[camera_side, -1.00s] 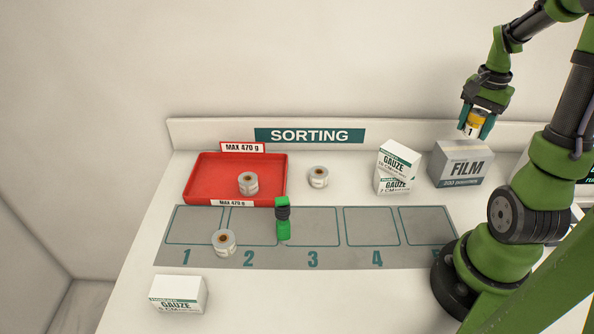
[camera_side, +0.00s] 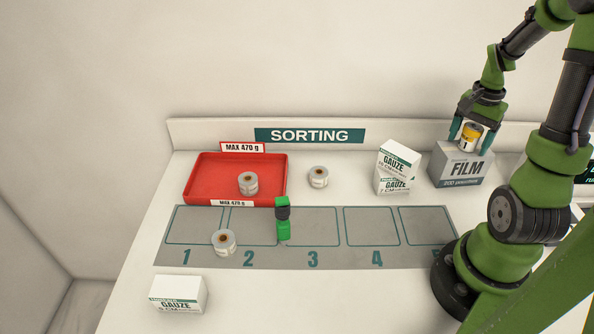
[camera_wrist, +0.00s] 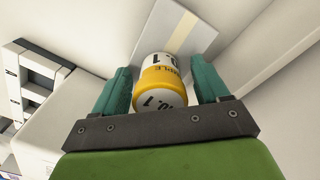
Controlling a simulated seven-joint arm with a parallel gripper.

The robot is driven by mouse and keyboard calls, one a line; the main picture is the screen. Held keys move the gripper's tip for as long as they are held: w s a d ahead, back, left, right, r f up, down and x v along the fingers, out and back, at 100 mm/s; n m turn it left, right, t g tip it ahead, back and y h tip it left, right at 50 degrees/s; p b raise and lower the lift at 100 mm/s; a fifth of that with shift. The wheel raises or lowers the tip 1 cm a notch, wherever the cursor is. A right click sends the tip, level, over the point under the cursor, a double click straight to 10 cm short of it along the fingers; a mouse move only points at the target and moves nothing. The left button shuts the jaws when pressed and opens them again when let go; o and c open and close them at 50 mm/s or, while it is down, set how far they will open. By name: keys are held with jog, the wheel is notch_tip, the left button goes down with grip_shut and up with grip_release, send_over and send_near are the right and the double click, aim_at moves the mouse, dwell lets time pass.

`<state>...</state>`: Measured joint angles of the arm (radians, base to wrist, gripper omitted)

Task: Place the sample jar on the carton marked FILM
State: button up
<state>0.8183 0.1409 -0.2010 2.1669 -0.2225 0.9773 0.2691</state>
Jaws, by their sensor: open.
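The sample jar (camera_side: 469,136) is a small cylinder with a yellow band and white label. It stands upright on top of the grey carton marked FILM (camera_side: 460,169). My gripper (camera_side: 472,132) is over the carton with its teal fingers on either side of the jar. In the wrist view the jar (camera_wrist: 160,85) lies between the two fingers (camera_wrist: 163,88), with a gap showing on its right side. The fingers are open. The carton top (camera_wrist: 185,30) shows behind the jar.
A green object (camera_side: 283,220) is on the mat. Another gauze box (camera_side: 178,294) is front left.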

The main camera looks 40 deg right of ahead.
aim_at(474, 127)
notch_tip(474, 127, up, 12)
jog(key=shift+f, duration=0.1)
jog(key=w+a+r+n+t, duration=0.25)
jog(key=w+a+n, duration=0.4)
jog(key=a, duration=0.75)
jog(key=a+n+t+y, duration=0.2)
jog(key=a+n+t, duration=0.2)
jog(key=a, duration=1.2)
jog(key=n, duration=0.3)
jog(key=shift+a+t, duration=0.2)
jog(key=shift+t, duration=0.15)
